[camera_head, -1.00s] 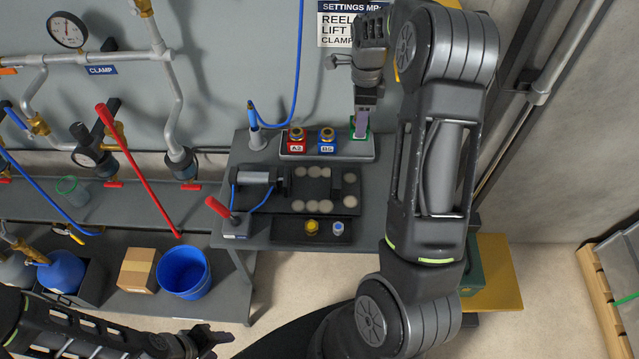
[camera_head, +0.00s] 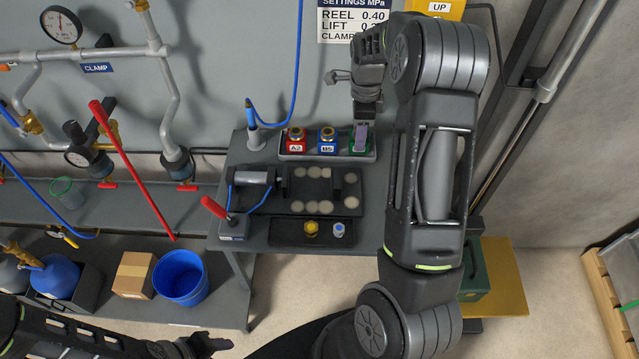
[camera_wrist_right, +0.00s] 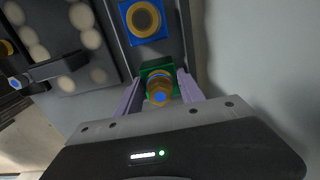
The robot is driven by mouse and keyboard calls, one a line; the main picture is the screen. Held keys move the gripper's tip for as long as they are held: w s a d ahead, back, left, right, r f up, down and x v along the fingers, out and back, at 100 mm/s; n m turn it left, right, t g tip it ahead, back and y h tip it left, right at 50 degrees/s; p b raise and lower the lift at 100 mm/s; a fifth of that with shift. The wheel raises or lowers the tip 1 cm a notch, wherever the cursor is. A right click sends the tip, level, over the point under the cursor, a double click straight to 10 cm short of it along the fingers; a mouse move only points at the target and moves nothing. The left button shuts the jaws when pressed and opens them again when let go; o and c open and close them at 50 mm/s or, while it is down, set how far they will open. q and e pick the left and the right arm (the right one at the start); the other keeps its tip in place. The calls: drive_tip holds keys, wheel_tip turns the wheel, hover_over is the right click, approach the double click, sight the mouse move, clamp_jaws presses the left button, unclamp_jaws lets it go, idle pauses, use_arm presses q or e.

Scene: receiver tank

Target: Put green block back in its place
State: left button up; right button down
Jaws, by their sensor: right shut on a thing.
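The green block (camera_head: 369,143) is at the right end of the grey tray (camera_head: 328,158), to the right of the blue block (camera_head: 327,146) marked B5 and the red block (camera_head: 296,147) marked A2. My right gripper (camera_head: 361,137) is over it with its fingers pointing down. In the right wrist view the green block (camera_wrist_right: 155,68) with its brass fitting lies between the two fingers of my right gripper (camera_wrist_right: 160,97), which is shut on it. I cannot tell whether its underside touches the tray floor. My left gripper (camera_head: 212,341) is at the bottom, far from the tray; its jaws are unclear.
A fixture plate with several pale discs (camera_head: 312,171) stands in front of the tray. A red-handled lever (camera_head: 215,207) is at the table's left. A blue hose plug (camera_head: 253,120) stands left of the tray. The wall is close behind.

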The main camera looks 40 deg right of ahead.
drive_tip(key=c, duration=0.6)
unclamp_jaws()
drive_tip(key=shift+c, duration=0.2)
wheel_tip(320, 180, up, 10)
drive_tip(key=p, duration=0.7)
drive_tip(key=shift+p, duration=0.3)
drive_tip(key=shift+f, duration=0.1)
